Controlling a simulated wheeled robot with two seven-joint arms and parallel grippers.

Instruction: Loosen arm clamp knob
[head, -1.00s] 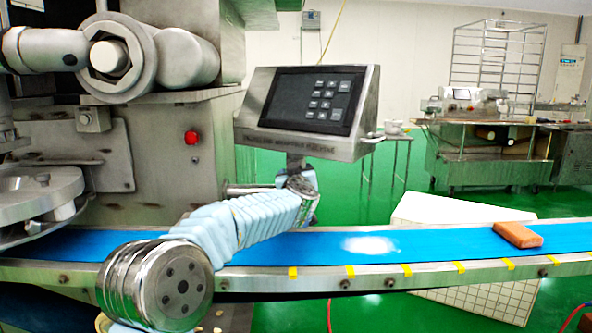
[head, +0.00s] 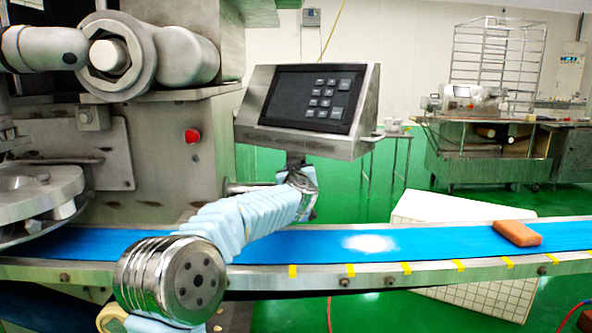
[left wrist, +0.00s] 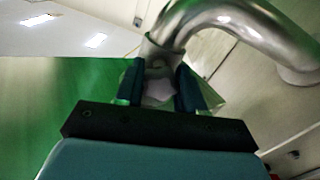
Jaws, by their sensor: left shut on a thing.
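The arm clamp knob (left wrist: 158,88) shows in the left wrist view as a pale grey piece between my two dark fingers, partly hidden by them. My left gripper (left wrist: 160,90) is shut on it. A curved steel tube (left wrist: 225,12) rises just beyond the fingers. In the head view my blue-sleeved left arm reaches from the lower left to a spot below the control panel (head: 314,98). There my wrist hides the knob, and the fingers are not clear. My right gripper is in neither view.
A blue conveyor belt (head: 440,242) runs under my left arm, with an orange-brown block (head: 517,233) on its right part. The machine body with a red button (head: 192,136) stands at the left. A steel bench (head: 487,155) stands far back at the right.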

